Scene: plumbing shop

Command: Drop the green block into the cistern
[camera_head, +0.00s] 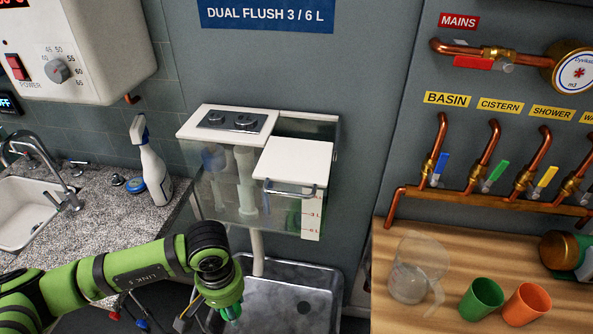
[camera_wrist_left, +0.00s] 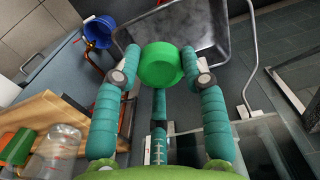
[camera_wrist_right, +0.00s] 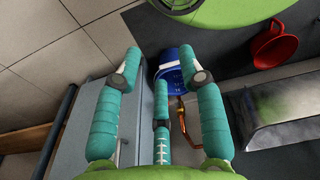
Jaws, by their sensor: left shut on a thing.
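The cistern (camera_head: 222,190) is a clear tank on the grey wall, with a white lid and flush buttons on its left part. A white panel (camera_head: 292,165) with a bar handle covers the front right; a dark opening (camera_head: 305,127) shows behind it. My left gripper (camera_head: 230,300) is below and in front of the cistern, over the metal basin. In the left wrist view it is shut on the round green block (camera_wrist_left: 161,64), held between the fingertips. My right gripper (camera_wrist_right: 164,65) is open and empty in the right wrist view; the head view does not show it.
The metal basin (camera_head: 275,290) lies below the cistern. A spray bottle (camera_head: 150,160) stands on the counter at left. On the wooden shelf at right are a clear jug (camera_head: 408,282), a green cup (camera_head: 482,299) and an orange cup (camera_head: 527,303). Copper pipes (camera_head: 485,155) run above.

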